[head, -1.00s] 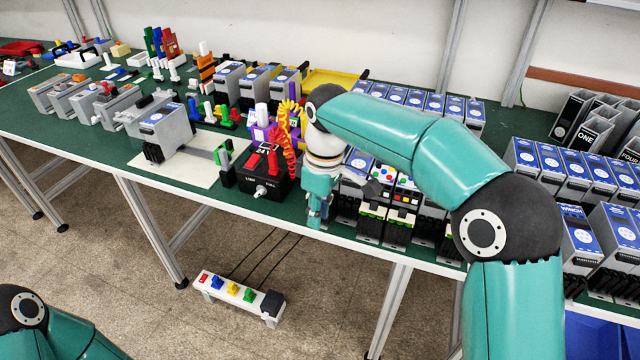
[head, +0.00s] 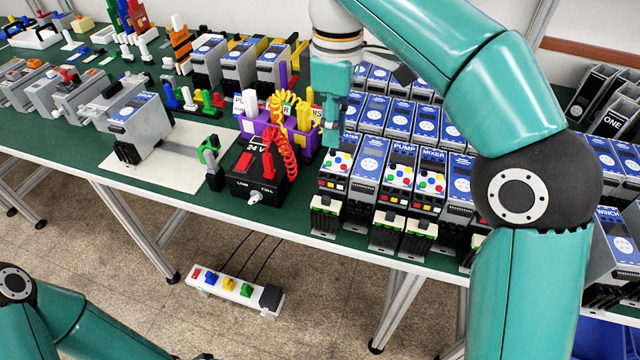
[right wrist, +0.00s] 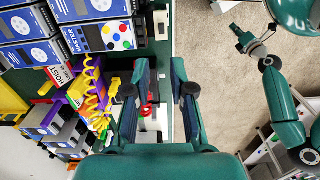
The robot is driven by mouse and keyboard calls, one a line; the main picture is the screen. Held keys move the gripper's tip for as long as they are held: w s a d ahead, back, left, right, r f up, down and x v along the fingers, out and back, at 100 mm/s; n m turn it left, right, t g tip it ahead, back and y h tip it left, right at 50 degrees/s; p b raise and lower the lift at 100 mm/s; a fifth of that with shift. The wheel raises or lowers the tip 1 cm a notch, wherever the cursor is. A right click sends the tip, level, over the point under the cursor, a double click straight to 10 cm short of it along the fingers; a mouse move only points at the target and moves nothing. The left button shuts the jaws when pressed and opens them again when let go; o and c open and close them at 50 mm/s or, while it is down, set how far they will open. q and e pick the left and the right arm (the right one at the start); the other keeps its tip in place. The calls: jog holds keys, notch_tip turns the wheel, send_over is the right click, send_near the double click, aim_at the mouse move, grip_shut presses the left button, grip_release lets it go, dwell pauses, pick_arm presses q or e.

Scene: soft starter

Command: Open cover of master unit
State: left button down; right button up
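The master unit (head: 336,172) is a grey box with a blue label and coloured buttons, at the left end of the front row. Its label and buttons also show in the right wrist view (right wrist: 116,34). Its front appears closed. My right gripper (head: 328,140) points down just above and behind the master unit, apart from it. In the right wrist view its two fingers (right wrist: 160,78) are spread with nothing held. My left arm shows at the lower left of the head view; my left gripper (right wrist: 246,40) is small in the right wrist view, its opening unclear.
Left of the master stand a black 24 V supply (head: 256,178) with red and yellow coiled leads and a purple holder (head: 262,130). Pump (head: 398,170) and mixer (head: 430,180) units stand close on its right. A power strip (head: 236,288) lies on the floor.

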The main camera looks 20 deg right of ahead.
aim_at(327, 198)
jog(key=f+b, duration=0.1)
jog(key=f, duration=0.4)
jog(key=f+b, duration=0.2)
jog(key=f, duration=0.3)
jog(key=a+f+b, duration=0.1)
jog(key=f, duration=0.4)
jog(key=shift+w+f, duration=0.1)
jog(key=shift+f, duration=0.55)
grip_shut()
jog(key=shift+d, duration=0.1)
